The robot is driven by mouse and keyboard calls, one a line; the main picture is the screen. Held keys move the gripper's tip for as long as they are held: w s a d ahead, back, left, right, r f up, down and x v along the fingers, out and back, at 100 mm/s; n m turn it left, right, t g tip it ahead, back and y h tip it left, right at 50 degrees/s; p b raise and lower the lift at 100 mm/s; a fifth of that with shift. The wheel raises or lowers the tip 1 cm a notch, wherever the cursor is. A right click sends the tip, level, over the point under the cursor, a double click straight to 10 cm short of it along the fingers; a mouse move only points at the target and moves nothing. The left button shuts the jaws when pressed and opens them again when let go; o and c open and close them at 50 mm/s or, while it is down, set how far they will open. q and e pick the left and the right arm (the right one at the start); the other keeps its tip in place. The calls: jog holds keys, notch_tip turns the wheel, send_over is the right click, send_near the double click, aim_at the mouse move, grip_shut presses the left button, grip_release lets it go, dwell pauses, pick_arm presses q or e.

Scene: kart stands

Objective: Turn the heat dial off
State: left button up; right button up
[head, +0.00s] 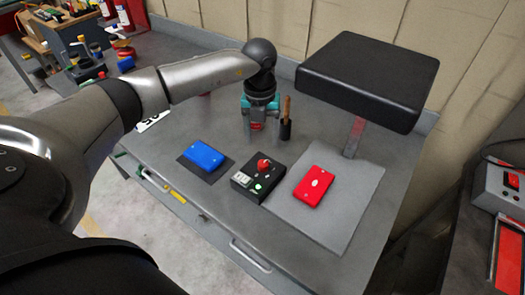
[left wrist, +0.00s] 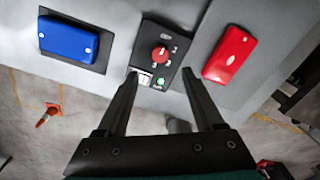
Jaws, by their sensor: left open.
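The heat dial (head: 264,164) is a red knob on a black control box (head: 246,187) on the grey bench. In the left wrist view the dial (left wrist: 159,54) is ringed by white marks, but its exact setting is too small to read. The box also has a white switch and a green light. My left gripper (head: 258,126) is above the bench behind the box, pointing down. In the left wrist view its fingers (left wrist: 159,76) are apart with nothing between them. They do not touch the dial. My right gripper is not in view.
A blue case (head: 203,154) lies on a dark mat left of the box. A dark holder with a wooden-handled tool (head: 286,127) stands close beside my left gripper.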

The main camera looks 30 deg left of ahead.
pick_arm(q)
notch_tip(320, 180, up, 6)
jog(key=shift+f, duration=0.1)
dwell(0.6)
